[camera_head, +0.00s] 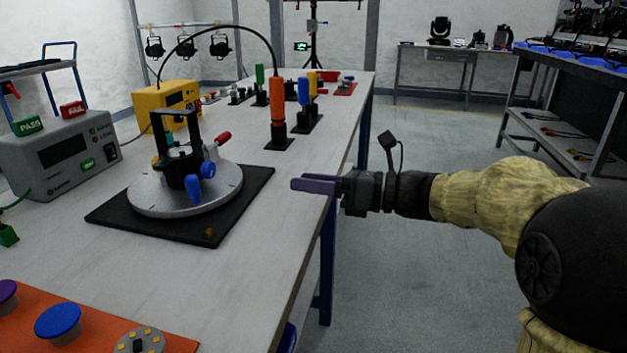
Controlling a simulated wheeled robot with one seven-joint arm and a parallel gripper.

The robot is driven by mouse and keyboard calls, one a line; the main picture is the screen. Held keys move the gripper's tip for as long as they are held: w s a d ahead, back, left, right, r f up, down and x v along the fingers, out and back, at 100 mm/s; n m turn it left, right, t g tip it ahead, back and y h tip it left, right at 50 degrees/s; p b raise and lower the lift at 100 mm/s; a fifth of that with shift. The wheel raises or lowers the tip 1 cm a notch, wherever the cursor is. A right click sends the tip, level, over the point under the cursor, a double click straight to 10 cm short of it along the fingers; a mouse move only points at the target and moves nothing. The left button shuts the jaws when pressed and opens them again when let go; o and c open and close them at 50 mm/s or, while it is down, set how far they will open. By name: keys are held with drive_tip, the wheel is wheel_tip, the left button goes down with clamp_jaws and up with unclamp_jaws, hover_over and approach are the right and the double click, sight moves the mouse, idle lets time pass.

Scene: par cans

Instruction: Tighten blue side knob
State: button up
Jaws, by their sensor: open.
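A black par can (180,168) with an upright bracket stands on a round silver turntable (150,199) on a black mat (243,190). A round blue side knob (208,169) sticks out on its right side. A second blue part (194,190), longer and hanging lower, is just below it; I cannot tell how it is attached. A red handle (222,138) points up right behind the knob. My gripper (296,184) is open and empty, its purple fingers pointing left, to the right of the mat and apart from the knob.
A grey tester (60,150) with PASS and FAIL blocks and a yellow unit (165,108) stand left and behind. An orange-handled tool (278,108) stands upright behind my gripper. An orange board (90,335) with buttons lies in front. The tabletop (260,250) between is clear.

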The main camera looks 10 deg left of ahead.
drive_tip(key=shift+r+p, duration=0.1)
drive_tip(key=shift+p, duration=0.2)
drive_tip(key=p, duration=0.5)
drive_tip(key=shift+w+r, duration=0.2)
drive_tip(key=shift+r, duration=0.1)
drive_tip(key=shift+p, duration=1.05)
drive_tip(key=p, duration=0.3)
drive_tip(key=shift+s, duration=0.1)
drive_tip(key=shift+p, duration=0.6)
